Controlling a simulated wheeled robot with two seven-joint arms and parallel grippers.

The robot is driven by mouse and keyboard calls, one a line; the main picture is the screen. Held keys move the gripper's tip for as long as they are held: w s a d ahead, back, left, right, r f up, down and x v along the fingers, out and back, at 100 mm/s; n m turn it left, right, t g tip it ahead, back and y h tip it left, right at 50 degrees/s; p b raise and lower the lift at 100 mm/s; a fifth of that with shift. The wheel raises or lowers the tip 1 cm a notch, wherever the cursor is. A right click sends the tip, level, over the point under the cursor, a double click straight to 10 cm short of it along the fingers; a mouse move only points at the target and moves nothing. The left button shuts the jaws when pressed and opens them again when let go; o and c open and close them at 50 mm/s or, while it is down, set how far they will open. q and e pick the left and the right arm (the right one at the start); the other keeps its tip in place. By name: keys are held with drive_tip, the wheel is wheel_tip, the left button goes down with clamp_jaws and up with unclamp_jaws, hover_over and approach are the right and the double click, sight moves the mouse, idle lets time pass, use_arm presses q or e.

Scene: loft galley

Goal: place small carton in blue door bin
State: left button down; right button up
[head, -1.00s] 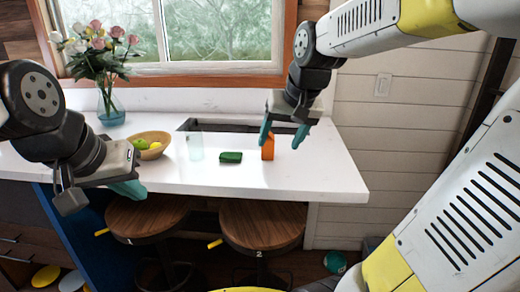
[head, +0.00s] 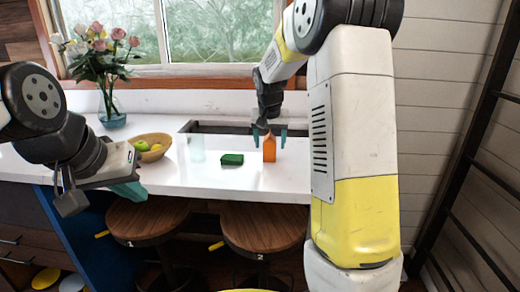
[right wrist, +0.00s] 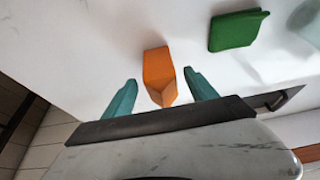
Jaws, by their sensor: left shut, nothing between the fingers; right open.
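The small orange carton (head: 269,151) stands upright on the white counter. My right gripper (head: 270,136) is open, with its teal fingers on either side of the carton's top in the head view. In the right wrist view the carton (right wrist: 158,66) lies between the two open fingers (right wrist: 161,92), with a visible gap on each side. My left gripper (head: 130,189) is shut and empty at the left, in front of the counter edge. I see no blue door bin that I can make out.
A green block (head: 231,159) lies just left of the carton, with a clear glass (head: 196,148) beyond it. A fruit bowl (head: 153,146) and a flower vase (head: 111,106) stand further left. A sink (head: 215,127) is behind. Two stools (head: 262,228) stand below the counter (head: 215,183).

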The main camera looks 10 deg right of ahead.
sight(269, 142)
drive_tip(key=shift+x, duration=1.5)
drive_tip(key=shift+a, duration=0.1)
clamp_jaws()
drive_tip(key=shift+r, duration=0.1)
